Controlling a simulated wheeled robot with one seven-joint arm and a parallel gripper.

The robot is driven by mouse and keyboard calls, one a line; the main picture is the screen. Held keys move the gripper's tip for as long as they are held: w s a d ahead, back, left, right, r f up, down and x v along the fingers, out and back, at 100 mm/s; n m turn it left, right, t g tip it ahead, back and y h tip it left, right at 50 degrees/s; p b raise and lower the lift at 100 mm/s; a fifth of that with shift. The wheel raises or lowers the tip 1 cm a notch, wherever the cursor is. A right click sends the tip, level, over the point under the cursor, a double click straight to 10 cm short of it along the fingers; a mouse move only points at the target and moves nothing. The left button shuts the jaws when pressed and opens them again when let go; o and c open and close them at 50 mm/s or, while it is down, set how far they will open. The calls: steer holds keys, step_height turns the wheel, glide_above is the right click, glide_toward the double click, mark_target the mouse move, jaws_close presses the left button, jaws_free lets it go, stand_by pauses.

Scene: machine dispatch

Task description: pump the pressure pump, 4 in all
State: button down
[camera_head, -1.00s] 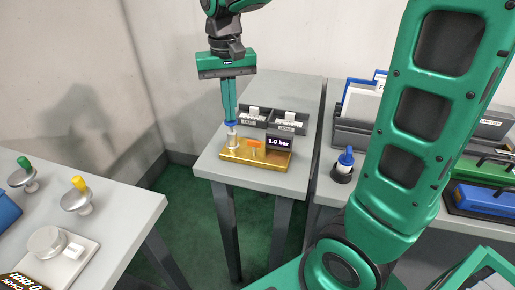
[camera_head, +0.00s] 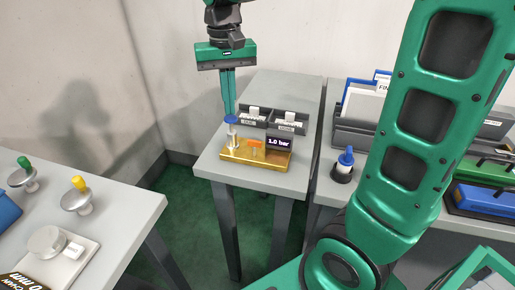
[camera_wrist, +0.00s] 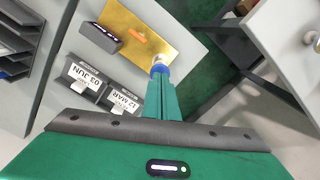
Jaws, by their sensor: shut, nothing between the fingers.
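The pressure pump has a brass base (camera_head: 262,158) on the small grey table. Its upright silver plunger (camera_head: 233,138) carries a blue knob (camera_head: 231,119). An orange part stands mid-base, and the dark display (camera_head: 279,142) reads 1.0 bar. My gripper (camera_head: 229,112) is shut and empty, pointing down right over the knob. In the wrist view, the shut fingers (camera_wrist: 159,82) cover part of the blue knob (camera_wrist: 160,69). I cannot tell whether the tips touch it.
Two dark labelled bins (camera_head: 287,122) stand behind the pump. The left table holds a green knob (camera_head: 24,163) and a yellow knob (camera_head: 79,184) on metal stands. Open floor separates the tables.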

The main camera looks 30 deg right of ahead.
steer(key=shift+f, duration=0.1)
steer(key=shift+f, duration=1.9)
steer(key=shift+r, duration=2)
steer(key=shift+f, duration=0.25)
steer(key=shift+f, duration=1.8)
steer(key=shift+r, duration=2.05)
